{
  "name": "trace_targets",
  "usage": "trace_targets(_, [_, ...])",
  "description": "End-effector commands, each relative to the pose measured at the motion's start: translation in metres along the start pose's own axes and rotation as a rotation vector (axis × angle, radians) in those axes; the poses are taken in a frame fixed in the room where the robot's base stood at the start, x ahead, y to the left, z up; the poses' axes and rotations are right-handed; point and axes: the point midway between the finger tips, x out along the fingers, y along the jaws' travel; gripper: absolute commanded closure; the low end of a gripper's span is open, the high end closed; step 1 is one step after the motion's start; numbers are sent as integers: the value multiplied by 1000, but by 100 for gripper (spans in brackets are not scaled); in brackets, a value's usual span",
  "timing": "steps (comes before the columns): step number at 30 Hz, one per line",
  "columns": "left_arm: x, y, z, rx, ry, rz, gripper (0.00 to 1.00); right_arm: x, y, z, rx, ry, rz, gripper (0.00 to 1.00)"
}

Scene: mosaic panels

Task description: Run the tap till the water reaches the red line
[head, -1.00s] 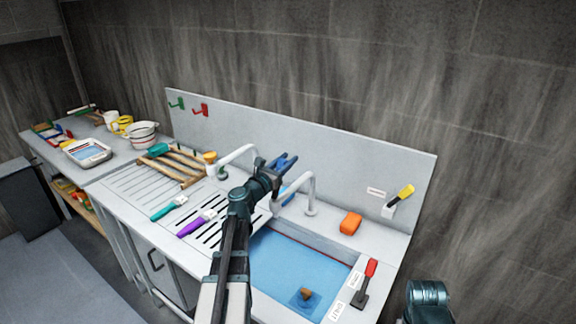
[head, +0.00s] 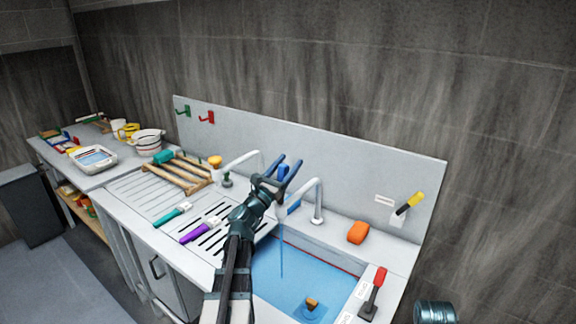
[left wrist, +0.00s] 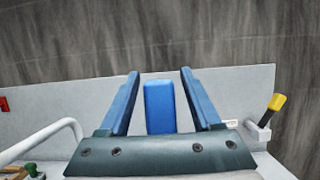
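My left gripper (head: 283,170) is open at the back of the sink, with a blue block-shaped handle (head: 282,172) between its fingers. In the left wrist view the blue handle (left wrist: 160,107) stands between the fingers with a gap on each side. A white curved tap (head: 317,200) stands just right of the gripper. A thin stream of water (head: 281,258) falls into the basin, which holds blue water (head: 300,280). A red line (head: 325,256) runs along the basin's far wall, close above the water. My right gripper is out of view.
A yellow-handled switch (head: 409,203) is on the backboard. A brown piece (head: 312,303) is in the basin. Brushes (head: 199,231) and a wooden rack (head: 183,171) lie on the drainer.

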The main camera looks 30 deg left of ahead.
Motion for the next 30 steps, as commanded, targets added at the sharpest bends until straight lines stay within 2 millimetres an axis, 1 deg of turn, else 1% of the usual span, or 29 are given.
trace_targets(7, [0, 0, 0, -1, 0, 0, 35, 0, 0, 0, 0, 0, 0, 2])
trace_targets(11, [-10, 0, -1, -1, 0, 2, 35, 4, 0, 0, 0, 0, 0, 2])
trace_targets(14, [-27, -1, -2, -1, -1, 2, 35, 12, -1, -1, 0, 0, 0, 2])
trace_targets(18, [-59, -2, -3, 0, 0, 3, 35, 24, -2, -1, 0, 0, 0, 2])
trace_targets(24, [-100, -1, -3, 1, 0, 3, 35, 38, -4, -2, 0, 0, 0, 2])
trace_targets(27, [-116, -1, -2, 0, 0, 2, 35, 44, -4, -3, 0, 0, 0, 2])
trace_targets(30, [-128, 0, -2, 0, 0, 2, 35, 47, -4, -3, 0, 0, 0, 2])
